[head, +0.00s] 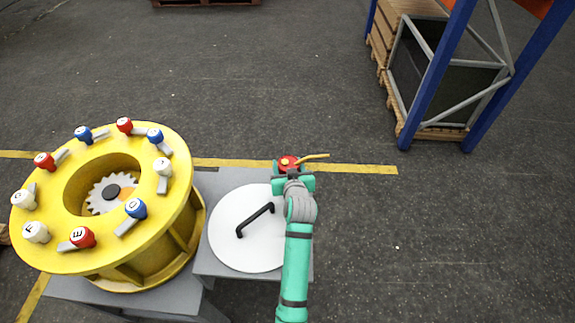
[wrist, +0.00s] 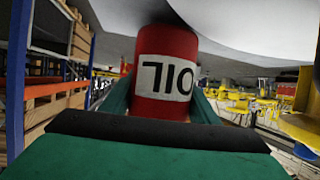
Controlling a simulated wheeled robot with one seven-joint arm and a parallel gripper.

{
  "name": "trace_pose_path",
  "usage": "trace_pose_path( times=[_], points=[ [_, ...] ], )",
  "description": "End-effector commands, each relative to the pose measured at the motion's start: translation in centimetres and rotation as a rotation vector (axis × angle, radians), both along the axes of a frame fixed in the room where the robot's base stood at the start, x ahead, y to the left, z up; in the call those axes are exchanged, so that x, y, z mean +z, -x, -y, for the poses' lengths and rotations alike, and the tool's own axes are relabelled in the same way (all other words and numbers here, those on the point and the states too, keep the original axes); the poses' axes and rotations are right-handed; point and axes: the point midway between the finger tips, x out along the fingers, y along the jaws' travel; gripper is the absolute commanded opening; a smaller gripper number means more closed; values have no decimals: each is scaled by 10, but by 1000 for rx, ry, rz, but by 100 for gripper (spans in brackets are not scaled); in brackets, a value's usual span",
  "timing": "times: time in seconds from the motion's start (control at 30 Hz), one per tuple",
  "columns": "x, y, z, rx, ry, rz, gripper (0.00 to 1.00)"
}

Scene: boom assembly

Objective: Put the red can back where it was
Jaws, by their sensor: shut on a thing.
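The red can (head: 288,161) has a yellow spout pointing right and is at the far right corner of the grey table, in the head view. My gripper (head: 289,170) is closed around its sides. In the wrist view the red can (wrist: 165,62) fills the middle between my green fingers, and its white label with black letters reads upside down. The can's lower part is hidden by my gripper in the head view, so I cannot tell whether it touches a surface.
A white round lid (head: 242,246) with a black handle lies on the grey table (head: 232,178). A large yellow ring (head: 168,215) with several lettered red, white and blue knobs stands at left. A blue rack (head: 440,72) with pallets stands back right. Floor on the right is clear.

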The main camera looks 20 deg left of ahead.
Motion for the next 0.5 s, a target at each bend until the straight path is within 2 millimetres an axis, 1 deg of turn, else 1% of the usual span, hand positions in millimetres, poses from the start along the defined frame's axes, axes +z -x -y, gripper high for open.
trace_pose_path(
  times=[0.47,0.5],
  points=[
    [-10,0,0,-1,0,0,28],
    [-11,0,0,0,0,-1,62]
  ],
)
